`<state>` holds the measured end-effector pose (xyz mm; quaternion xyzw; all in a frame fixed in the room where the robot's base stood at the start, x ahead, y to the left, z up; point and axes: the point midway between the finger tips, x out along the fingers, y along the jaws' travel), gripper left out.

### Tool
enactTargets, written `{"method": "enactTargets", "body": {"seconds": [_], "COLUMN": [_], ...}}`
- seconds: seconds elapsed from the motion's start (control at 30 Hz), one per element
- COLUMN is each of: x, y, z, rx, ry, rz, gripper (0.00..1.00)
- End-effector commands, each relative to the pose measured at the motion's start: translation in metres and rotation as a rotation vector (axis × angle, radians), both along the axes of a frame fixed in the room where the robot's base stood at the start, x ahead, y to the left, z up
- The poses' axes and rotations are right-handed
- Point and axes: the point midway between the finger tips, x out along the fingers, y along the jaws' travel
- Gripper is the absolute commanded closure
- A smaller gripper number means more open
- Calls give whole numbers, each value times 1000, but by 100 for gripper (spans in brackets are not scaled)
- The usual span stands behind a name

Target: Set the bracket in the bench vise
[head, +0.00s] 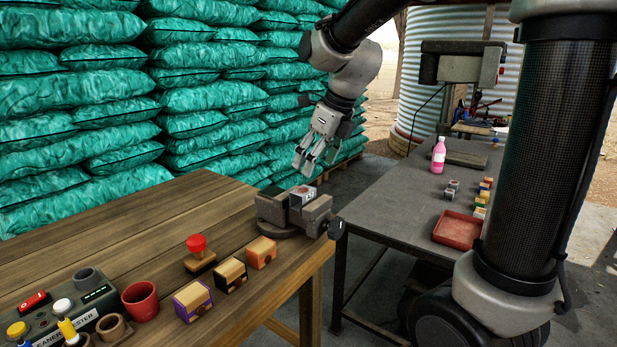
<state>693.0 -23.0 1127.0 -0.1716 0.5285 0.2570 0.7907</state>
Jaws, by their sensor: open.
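The grey bench vise (272,208) is mounted near the right corner of the wooden table. A small light-grey piece with a reddish-brown mark on top, which looks like the bracket (304,191), sits between the vise jaws. Its lower part is hidden by the jaws, and I cannot tell whether they grip it. My gripper (307,166) is open and points down a little above the vise and the piece. It appears empty and apart from the piece.
Several small wooden blocks (230,275), a red-knobbed stamp (197,254) and a red cup (140,301) stand left of the vise. A grey bench to the right holds a pink bottle (438,155) and a red tray (444,229). Teal sacks (80,130) are stacked behind.

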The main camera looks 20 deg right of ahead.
Motion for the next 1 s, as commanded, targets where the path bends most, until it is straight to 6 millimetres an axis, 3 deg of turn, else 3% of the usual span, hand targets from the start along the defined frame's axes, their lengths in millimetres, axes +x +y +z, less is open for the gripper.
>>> {"method": "enactTargets", "body": {"seconds": [0.1,0.27,0.43,0.57,0.7,1.0], "x": [-4,-6,-26,-63,-111,-203], "y": [-3,-5,-18,-43,-70,-114], "z": [13,17,22,27,27,7], "rx": [0,-2,-78,-237,-448,-830], "ry": [-2,0,-51,-142,-231,-312], "rz": [0,4,180,537,1010,1962], "gripper": [26,26,26,26,26,26]}}
